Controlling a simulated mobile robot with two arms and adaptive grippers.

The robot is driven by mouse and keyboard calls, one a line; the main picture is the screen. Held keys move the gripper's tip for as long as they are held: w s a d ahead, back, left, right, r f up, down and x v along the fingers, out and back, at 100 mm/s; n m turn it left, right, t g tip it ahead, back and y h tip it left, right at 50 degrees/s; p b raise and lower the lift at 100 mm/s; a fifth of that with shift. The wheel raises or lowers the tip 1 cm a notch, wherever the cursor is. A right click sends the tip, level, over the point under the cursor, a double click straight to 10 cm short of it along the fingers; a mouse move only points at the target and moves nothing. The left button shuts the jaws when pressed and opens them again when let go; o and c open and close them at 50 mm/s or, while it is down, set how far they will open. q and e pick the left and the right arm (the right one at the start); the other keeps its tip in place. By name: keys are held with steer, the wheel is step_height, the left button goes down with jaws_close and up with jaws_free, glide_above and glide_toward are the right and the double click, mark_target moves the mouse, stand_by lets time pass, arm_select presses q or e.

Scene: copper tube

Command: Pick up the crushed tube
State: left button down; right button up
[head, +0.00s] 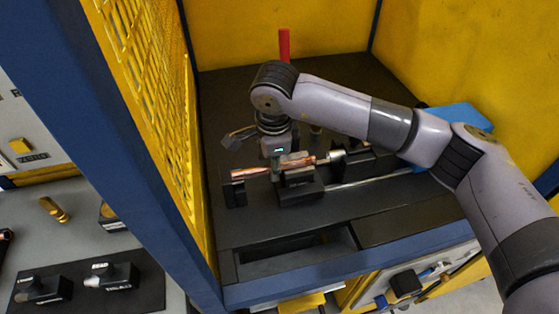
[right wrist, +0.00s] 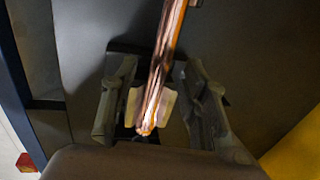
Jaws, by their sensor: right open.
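The copper tube (head: 250,173) lies roughly level across dark holders inside the yellow booth. Its middle is partly hidden by my right gripper (head: 276,158) in the head view. In the right wrist view the tube (right wrist: 166,55) is shiny, streaked and uneven, and runs lengthwise between the fingers. My right gripper (right wrist: 152,100) is open, with one finger on each side of the tube. I cannot tell whether either finger touches it. My left gripper is not in view.
A dark holder block (head: 233,190) stands at the tube's left end and another block (head: 300,188) sits nearer its right. A yellow mesh wall (head: 150,90) bounds the left. A red upright bar (head: 284,45) stands behind. An opening (head: 297,255) lies in front.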

steer(key=shift+w+f, duration=0.1)
steer(key=shift+f, duration=0.5)
steer(key=shift+c, duration=0.5)
jaws_close()
